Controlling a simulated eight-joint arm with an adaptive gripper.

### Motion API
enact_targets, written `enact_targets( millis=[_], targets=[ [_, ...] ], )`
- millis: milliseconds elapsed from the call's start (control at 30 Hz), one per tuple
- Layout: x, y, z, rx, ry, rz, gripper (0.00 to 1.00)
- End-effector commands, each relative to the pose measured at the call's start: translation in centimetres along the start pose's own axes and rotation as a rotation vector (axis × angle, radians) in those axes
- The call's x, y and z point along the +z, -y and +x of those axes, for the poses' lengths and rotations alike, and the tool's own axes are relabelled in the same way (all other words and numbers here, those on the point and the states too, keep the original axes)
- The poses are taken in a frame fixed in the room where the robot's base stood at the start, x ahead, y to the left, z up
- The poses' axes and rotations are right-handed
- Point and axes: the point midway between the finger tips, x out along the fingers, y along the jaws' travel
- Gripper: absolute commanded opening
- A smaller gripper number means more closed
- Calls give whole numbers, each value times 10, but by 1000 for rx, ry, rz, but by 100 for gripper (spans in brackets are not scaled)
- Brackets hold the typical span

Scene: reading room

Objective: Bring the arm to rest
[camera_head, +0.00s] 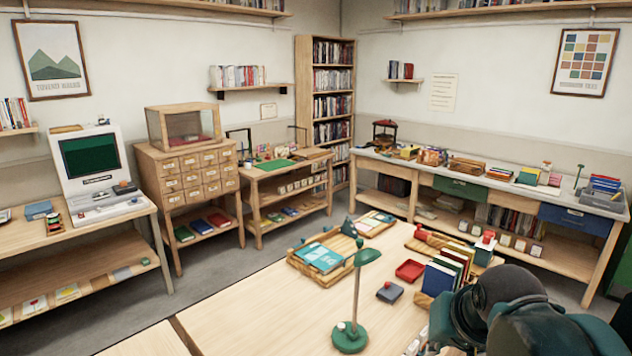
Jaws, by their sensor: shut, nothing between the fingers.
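My arm (510,310) shows as dark teal and black links in the lower right corner, over the right part of the near table (250,310). It is folded close to the camera and cut off by the bottom edge. My gripper's fingers do not show in this view. The arm hides part of the table's right end.
A green desk lamp (350,335) stands at the table's front middle. The table's left part is clear.

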Motion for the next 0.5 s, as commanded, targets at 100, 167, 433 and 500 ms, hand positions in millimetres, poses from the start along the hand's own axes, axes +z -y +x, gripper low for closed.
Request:
enact_targets(
  millis=[100, 167, 433, 500],
  targets=[
    [22, 4, -2, -8, -18, -65, 0],
    [32, 5, -3, -11, -27, -98, 0],
    [66, 8, -4, -20, -60, -212, 0],
    [70, 8, -4, -21, -64, -227, 0]
  ],
)
